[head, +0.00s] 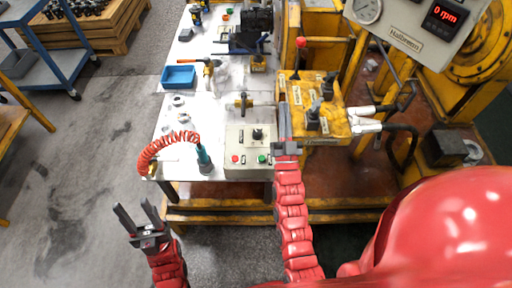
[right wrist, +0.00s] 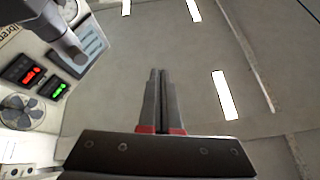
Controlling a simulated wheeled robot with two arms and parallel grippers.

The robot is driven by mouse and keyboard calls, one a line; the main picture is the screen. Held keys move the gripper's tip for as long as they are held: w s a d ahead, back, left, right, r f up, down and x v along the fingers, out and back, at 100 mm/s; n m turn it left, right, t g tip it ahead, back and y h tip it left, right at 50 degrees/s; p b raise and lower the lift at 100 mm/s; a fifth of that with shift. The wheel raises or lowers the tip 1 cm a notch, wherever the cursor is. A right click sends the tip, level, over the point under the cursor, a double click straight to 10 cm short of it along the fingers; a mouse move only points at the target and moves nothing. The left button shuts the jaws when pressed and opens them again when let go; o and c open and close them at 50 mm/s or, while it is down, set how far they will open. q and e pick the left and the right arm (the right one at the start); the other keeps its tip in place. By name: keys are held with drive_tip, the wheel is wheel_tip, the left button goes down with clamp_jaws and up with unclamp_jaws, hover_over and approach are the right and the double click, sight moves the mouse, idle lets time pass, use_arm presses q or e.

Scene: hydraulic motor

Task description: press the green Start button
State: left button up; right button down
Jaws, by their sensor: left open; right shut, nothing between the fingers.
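The green Start button (head: 262,158) sits at the front right of a pale control box (head: 240,143) on the near end of the white bench. A red button (head: 235,159) and a black knob (head: 257,134) are on the same box. My right gripper (head: 283,104) is shut and empty, just right of the box, its fingers pointing away past the green button. Its closed fingers also show in the right wrist view (right wrist: 159,72), without the button. My left gripper (head: 133,206) is open and empty over the floor, left of and nearer than the bench.
A coiled red hose (head: 165,143) with a teal tool (head: 203,157) lies left of the box. A blue tray (head: 179,77) is further back. The yellow machine (head: 322,120) with levers stands close right of my right gripper.

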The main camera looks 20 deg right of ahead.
drive_tip(key=w+d+f+g+p, duration=0.2)
drive_tip(key=w+g, duration=0.1)
drive_tip(key=w, duration=0.1)
drive_tip(key=g+y+p, duration=0.6)
drive_tip(key=g+y, duration=0.3)
drive_tip(key=g, duration=0.3)
hover_over(263, 161)
wheel_tip(263, 161, down, 8)
drive_tip(key=shift+f, duration=0.2)
drive_tip(key=shift+f, duration=0.1)
wheel_tip(263, 161, down, 8)
drive_tip(key=b, duration=0.4)
drive_tip(key=shift+b, duration=0.3)
drive_tip(key=shift+f, duration=0.3)
drive_tip(key=shift+b, duration=0.3)
